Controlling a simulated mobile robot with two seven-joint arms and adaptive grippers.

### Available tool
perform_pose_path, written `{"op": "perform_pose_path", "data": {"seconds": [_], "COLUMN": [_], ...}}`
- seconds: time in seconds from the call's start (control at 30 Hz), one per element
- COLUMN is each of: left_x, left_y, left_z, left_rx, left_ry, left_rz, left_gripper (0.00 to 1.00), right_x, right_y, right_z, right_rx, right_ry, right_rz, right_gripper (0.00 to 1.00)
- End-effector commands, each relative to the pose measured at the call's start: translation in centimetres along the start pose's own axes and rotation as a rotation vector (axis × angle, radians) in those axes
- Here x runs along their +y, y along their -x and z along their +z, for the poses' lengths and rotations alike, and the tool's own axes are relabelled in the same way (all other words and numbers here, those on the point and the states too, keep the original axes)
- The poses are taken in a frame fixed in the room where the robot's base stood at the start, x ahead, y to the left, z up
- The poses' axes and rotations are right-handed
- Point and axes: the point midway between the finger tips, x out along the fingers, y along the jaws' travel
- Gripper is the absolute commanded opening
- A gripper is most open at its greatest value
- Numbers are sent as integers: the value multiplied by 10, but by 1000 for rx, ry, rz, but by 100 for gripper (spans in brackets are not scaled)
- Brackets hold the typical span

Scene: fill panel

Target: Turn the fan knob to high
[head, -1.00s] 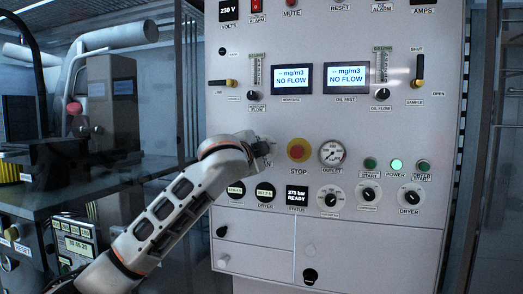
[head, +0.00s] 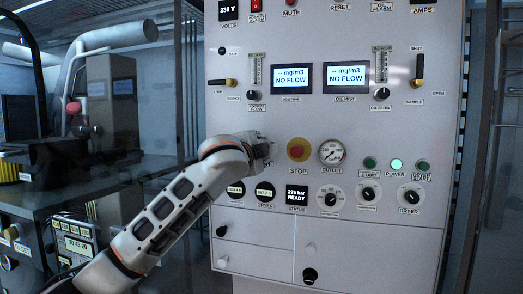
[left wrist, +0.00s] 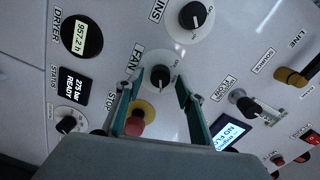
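The fan knob (left wrist: 160,77) is a black knob on a white round dial beside the FAN label in the left wrist view. My left gripper (left wrist: 161,78) is open, with one finger on each side of the knob. I cannot tell whether the fingers touch it. In the head view my left gripper (head: 264,151) is at the panel, left of the red stop button, and hides the fan knob. The knob's exact setting is too small to read. My right gripper is not in view.
The red stop button (head: 298,150) on its yellow base is just right of the gripper. The outlet gauge (head: 332,152) is further right. A second black knob (left wrist: 194,15) with a white dial is close by in the left wrist view. Dryer displays (head: 265,191) are below.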

Motion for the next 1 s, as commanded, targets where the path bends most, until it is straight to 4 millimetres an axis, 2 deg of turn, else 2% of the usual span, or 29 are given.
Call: {"op": "perform_pose_path", "data": {"seconds": [0.23,0.37,0.8,1.0], "left_x": [0,0,0,0], "left_y": [2,12,86,111], "left_z": [0,-1,-1,0], "left_rx": [1,3,3,1], "left_ry": [1,2,1,0], "left_rz": [0,0,-1,0], "left_gripper": [38,38,38,38], "right_x": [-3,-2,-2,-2], "right_y": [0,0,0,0], "right_z": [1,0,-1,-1], "right_rx": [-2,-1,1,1], "right_ry": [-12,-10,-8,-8], "right_rz": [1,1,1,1], "right_gripper": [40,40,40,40]}}
